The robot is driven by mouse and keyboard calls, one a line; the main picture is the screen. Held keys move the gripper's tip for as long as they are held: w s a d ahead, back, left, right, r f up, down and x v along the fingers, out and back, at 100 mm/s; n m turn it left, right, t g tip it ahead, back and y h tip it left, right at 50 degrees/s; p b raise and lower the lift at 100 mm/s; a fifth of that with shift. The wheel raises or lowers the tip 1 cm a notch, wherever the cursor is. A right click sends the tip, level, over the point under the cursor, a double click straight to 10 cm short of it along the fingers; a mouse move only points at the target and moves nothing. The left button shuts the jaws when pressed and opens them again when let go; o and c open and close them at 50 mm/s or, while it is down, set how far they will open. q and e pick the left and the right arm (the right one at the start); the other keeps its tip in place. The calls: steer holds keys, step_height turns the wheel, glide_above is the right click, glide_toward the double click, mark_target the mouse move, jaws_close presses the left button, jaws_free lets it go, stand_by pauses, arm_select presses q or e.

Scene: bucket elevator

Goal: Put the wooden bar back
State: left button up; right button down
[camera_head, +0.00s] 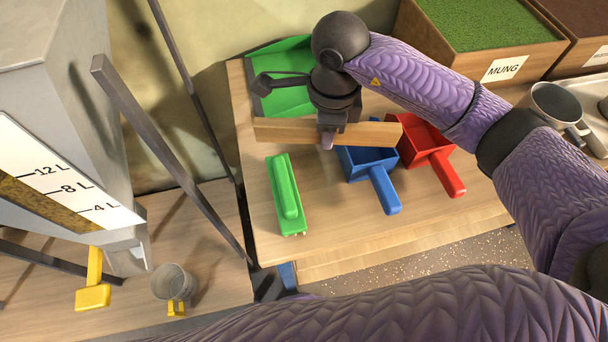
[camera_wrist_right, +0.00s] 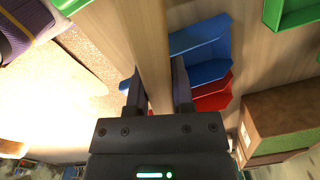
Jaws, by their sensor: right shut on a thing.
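The wooden bar (camera_head: 280,130) is a long, light-brown piece lying level across the head view, above the wooden table (camera_head: 330,230). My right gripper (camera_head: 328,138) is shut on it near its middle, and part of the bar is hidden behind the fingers. In the right wrist view the bar (camera_wrist_right: 148,50) runs between the two fingers (camera_wrist_right: 158,95) of that gripper. Whether the bar touches anything below it cannot be told. My left gripper is not in view; only a purple sleeve of mine crosses the bottom of the head view.
A green dustpan (camera_head: 285,98), green brush (camera_head: 288,195), blue scoop (camera_head: 378,180) and red scoop (camera_head: 436,160) are on the table. A MUNG crate (camera_head: 502,68) and a metal mug (camera_head: 552,103) stand right. A grey hopper with a litre scale (camera_head: 68,185) and dark bars stand left.

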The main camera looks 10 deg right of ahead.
mark_target(317, 179)
steer(key=m, duration=0.3)
steer(key=a+f+m, duration=0.1)
steer(key=m, duration=0.1)
steer(key=shift+f+m+p, duration=0.1)
steer(key=shift+m+p, duration=0.2)
steer(key=shift+p, duration=0.05)
steer(key=m, duration=0.2)
steer(key=f+m, duration=0.1)
steer(key=shift+s+m, duration=0.1)
steer(key=shift+m, duration=0.8)
step_height(317, 179, down, 11)
steer(key=b, duration=0.3)
steer(key=shift+a+r, duration=0.1)
steer(key=shift+r, duration=0.2)
steer(key=shift+c, duration=2.4)
jaws_free()
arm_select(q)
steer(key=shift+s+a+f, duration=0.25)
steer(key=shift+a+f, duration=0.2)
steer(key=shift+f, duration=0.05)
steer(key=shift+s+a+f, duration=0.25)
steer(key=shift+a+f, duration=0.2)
